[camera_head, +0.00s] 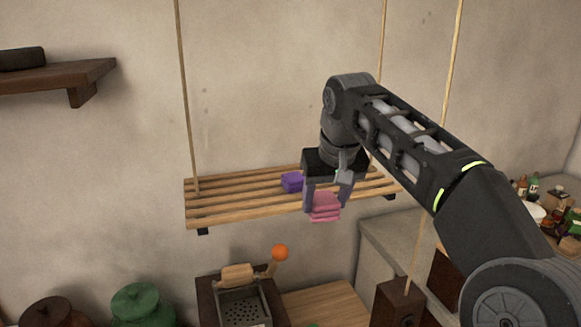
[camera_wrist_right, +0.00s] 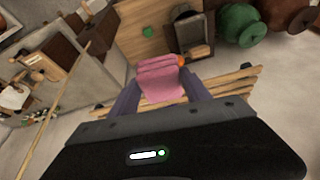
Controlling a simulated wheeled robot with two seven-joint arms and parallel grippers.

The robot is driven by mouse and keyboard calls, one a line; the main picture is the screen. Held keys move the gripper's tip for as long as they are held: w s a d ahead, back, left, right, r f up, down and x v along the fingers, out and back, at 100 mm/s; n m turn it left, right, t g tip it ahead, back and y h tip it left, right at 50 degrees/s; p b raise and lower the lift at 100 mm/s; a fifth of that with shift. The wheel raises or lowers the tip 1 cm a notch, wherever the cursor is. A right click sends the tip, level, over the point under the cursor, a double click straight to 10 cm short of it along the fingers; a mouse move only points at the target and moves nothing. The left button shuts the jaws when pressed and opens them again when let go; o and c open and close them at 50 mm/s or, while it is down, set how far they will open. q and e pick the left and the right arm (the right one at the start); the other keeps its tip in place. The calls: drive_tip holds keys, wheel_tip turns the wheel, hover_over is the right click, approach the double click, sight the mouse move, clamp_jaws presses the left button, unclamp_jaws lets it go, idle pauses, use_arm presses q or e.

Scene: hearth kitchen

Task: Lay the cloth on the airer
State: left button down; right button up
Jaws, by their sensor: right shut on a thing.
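A folded pink cloth (camera_head: 325,208) is held in my right gripper (camera_head: 328,200), which is shut on it. The cloth also shows between the fingers in the right wrist view (camera_wrist_right: 160,80). The gripper is at the front edge of the wooden slatted airer (camera_head: 235,208), which hangs on cords. I cannot tell whether the cloth touches the slats. Part of the airer is hidden behind my right arm. My left gripper is not in view.
The airer's left half is bare. Its cords (camera_head: 186,100) rise at both ends. Below are a grater-like box (camera_head: 243,306), an orange ball (camera_head: 280,252) and a green pot (camera_head: 142,304). A dark wall shelf (camera_head: 70,76) is at upper left. Bottles (camera_head: 533,187) crowd a counter at right.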

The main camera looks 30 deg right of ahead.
sight(328, 211)
drive_tip(key=shift+s+r+b, duration=0.3)
drive_tip(key=shift+s+r, duration=0.1)
drive_tip(key=shift+s, duration=0.05)
drive_tip(key=shift+s+r, duration=0.1)
drive_tip(key=shift+s, duration=0.1)
drive_tip(key=shift+s+a+r, duration=0.15)
drive_tip(key=shift+s, duration=0.05)
drive_tip(key=shift+s+a+n, duration=0.25)
drive_tip(key=shift+s+n, duration=0.05)
drive_tip(key=shift+n, duration=0.1)
drive_tip(key=shift+s+a+y, duration=0.1)
drive_tip(key=shift+s+y, duration=0.15)
drive_tip(key=shift+y, duration=0.05)
